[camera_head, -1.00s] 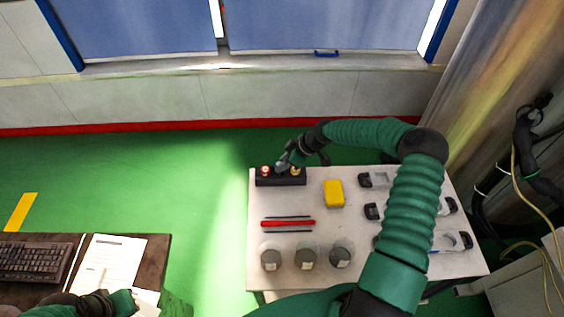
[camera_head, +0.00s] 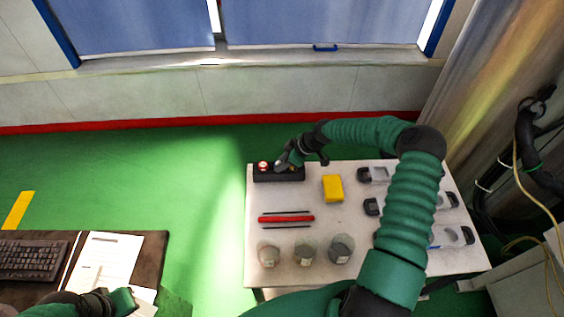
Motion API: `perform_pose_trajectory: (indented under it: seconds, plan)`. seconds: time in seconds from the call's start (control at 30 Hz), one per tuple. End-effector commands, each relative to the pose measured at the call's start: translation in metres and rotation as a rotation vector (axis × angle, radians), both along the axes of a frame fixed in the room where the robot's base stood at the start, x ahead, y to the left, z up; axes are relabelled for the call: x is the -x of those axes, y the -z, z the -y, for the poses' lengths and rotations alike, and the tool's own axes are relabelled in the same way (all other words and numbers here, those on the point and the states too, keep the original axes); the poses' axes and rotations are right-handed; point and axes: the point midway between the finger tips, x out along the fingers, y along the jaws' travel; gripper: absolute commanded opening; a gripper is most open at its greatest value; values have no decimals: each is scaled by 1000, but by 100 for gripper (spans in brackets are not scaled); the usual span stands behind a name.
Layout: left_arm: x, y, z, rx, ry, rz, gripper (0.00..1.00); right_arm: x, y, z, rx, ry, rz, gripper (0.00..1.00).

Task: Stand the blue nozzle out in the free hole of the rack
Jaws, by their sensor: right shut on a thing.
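The black rack (camera_head: 264,178) stands at the far left corner of the white table. A nozzle with a red ring (camera_head: 263,166) stands in its left end. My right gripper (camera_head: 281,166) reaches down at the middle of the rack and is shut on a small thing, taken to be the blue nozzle. The gripper hides that nozzle and the hole beneath, so I cannot tell whether it is in the hole.
On the white table (camera_head: 285,195) are a yellow block (camera_head: 332,188), a red bar (camera_head: 286,219) between thin dark rods, several jars (camera_head: 304,252) in front, and black-and-clear moulds (camera_head: 374,175) at the right, partly behind my right arm. Keyboard (camera_head: 35,260) and papers (camera_head: 108,260) lie on the desk.

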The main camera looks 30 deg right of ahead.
Motion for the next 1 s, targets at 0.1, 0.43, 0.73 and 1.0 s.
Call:
perform_pose_trajectory:
  seconds: [0.1,0.43,0.73,1.0]
  plan:
    - [0,0,0,0,0,0,0,0,0,0,1,0,-1,0]
    - [0,0,0,0,0,0,0,0,0,0,0,0,0,56]
    - [0,2,0,0,0,0,0,6,-11,7,1,2,1,56]
    - [0,9,0,0,0,0,0,38,-73,33,4,4,1,56]
